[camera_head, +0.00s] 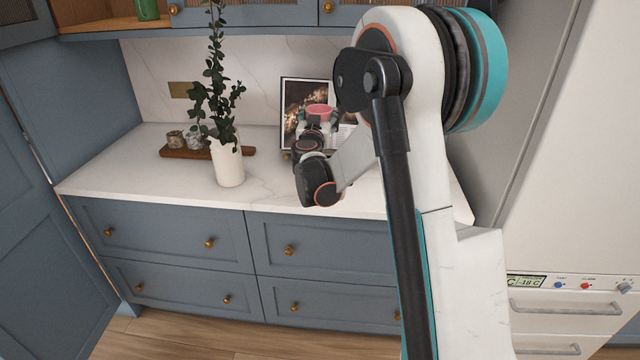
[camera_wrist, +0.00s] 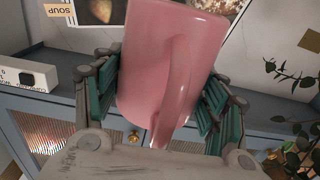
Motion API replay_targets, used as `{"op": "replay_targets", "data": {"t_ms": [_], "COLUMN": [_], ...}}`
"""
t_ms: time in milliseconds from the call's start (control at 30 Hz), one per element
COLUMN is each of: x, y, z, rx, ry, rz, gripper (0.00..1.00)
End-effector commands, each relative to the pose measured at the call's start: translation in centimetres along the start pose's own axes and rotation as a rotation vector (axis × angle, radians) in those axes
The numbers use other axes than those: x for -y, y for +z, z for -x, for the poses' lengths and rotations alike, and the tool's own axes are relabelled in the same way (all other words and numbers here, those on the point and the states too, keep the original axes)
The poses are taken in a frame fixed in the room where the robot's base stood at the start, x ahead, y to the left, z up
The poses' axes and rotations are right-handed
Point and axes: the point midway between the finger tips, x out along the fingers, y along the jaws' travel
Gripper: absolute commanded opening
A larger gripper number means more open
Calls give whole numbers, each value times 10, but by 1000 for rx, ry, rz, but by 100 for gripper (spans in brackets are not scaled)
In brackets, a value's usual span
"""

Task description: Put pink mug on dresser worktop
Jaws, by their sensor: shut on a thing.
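The pink mug (camera_head: 320,108) is at the end of my arm, in front of a framed picture over the back of the dresser worktop. In the wrist view the mug (camera_wrist: 160,62) fills the middle, its handle facing the camera. My gripper (camera_head: 318,122) is shut on it, and in the wrist view the teal fingers of my gripper (camera_wrist: 160,90) press on both sides of the mug. The dresser worktop (camera_head: 120,180) is white, marble-like, and partly hidden by my arm. I cannot tell the gap between mug and worktop.
A white vase (camera_head: 228,165) with leafy stems stands on the worktop's middle. A wooden board (camera_head: 205,154) with small jars lies behind it to the left. A framed picture (camera_head: 292,98) leans at the back. The left front of the worktop is clear. A white appliance (camera_head: 580,230) stands at right.

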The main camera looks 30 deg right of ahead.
Motion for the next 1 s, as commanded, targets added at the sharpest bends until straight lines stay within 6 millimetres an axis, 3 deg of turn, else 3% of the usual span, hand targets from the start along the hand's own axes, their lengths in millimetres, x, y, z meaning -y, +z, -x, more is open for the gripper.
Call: {"op": "replay_targets", "data": {"t_ms": [500, 600, 867, 1000], "x": [0, 0, 0, 0], "y": [123, 139, 156, 174], "z": [0, 1, 1, 1], "rx": [0, 0, 0, 0], "ry": [0, 0, 0, 0], "rz": [1, 1, 1, 1], "gripper": [32, 32, 32, 32]}}
